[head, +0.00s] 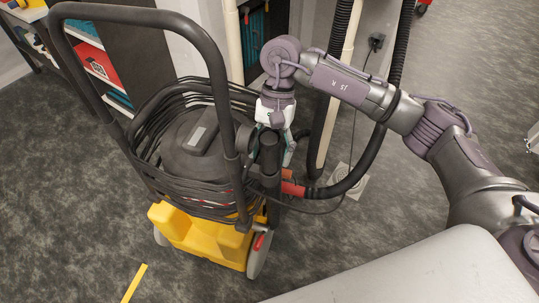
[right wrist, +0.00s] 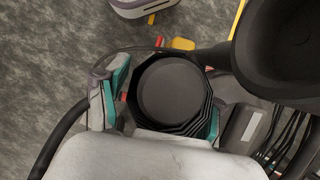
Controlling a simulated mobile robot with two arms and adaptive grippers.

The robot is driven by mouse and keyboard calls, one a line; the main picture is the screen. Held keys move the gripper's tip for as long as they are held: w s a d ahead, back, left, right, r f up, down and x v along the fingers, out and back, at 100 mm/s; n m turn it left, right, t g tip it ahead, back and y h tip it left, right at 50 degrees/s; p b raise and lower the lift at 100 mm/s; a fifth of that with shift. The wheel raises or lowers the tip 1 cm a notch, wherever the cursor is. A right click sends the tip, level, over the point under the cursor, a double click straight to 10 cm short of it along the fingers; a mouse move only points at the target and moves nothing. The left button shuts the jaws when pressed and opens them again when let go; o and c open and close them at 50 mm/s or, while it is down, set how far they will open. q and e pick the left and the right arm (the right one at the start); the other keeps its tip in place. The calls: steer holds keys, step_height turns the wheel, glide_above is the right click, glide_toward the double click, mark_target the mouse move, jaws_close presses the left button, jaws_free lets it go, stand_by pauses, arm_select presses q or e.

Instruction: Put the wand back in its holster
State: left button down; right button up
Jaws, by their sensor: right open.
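An upright black tube (head: 269,153), which looks like the wand, stands at the right side of a yellow and black machine. Its round, closed top (right wrist: 168,88) faces the camera in the right wrist view. A red fitting (head: 292,189) joins a black hose low beside it. My right gripper (head: 277,143) comes down from above, open, with its teal-padded fingers on either side of the tube's top. In the right wrist view the fingers (right wrist: 165,105) straddle it; I cannot tell whether they touch it. I cannot make out the holster clearly. My left gripper is out of view.
The machine has a yellow base (head: 195,236), a coiled black cable (head: 175,195) and a tall black handle (head: 215,60). A ribbed hose (head: 400,50) and a cream pole (head: 336,75) stand behind. Shelves are at the upper left.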

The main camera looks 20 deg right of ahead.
steer(key=v, duration=1)
steer(key=shift+r, duration=0.3)
steer(key=shift+d, duration=0.1)
